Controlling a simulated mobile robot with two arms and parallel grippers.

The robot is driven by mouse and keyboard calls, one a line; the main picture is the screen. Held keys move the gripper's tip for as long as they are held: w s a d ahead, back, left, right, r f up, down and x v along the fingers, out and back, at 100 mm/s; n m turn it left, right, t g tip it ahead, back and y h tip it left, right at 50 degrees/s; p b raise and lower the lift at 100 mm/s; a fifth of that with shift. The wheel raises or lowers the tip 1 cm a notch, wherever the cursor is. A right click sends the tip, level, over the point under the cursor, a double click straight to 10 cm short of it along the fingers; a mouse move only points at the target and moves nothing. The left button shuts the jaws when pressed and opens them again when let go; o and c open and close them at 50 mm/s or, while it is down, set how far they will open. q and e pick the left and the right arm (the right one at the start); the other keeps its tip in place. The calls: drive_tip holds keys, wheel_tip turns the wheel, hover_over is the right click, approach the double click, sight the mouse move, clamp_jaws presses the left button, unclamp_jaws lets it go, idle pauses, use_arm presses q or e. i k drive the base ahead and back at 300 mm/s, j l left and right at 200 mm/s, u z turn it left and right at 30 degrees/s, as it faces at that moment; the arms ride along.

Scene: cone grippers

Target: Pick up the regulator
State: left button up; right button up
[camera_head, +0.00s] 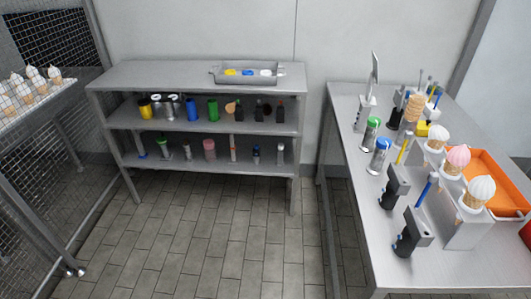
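I cannot tell for certain which item is the regulator. Two black and grey devices (396,187) (409,238) stand near the left edge of the right-hand table (350,150). Neither of my grippers is in view, and no arm shows.
The middle shelf holds a yellow can (146,108), a blue one (192,109), a green one (213,110) and dark bottles. A grey tray (222,78) lies on top. The right table carries ice-cream cones (457,158) and an orange tray (493,173). The tiled floor (225,235) is clear.

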sight(257, 154)
drive_tip(key=i+j+z, duration=0.4)
drive_tip(key=j, duration=0.2)
drive_tip(key=i+j+z, duration=0.15)
drive_tip(key=j, duration=0.15)
drive_tip(key=i+j+z, duration=0.2)
drive_tip(key=j, duration=0.15)
drive_tip(key=k, duration=0.05)
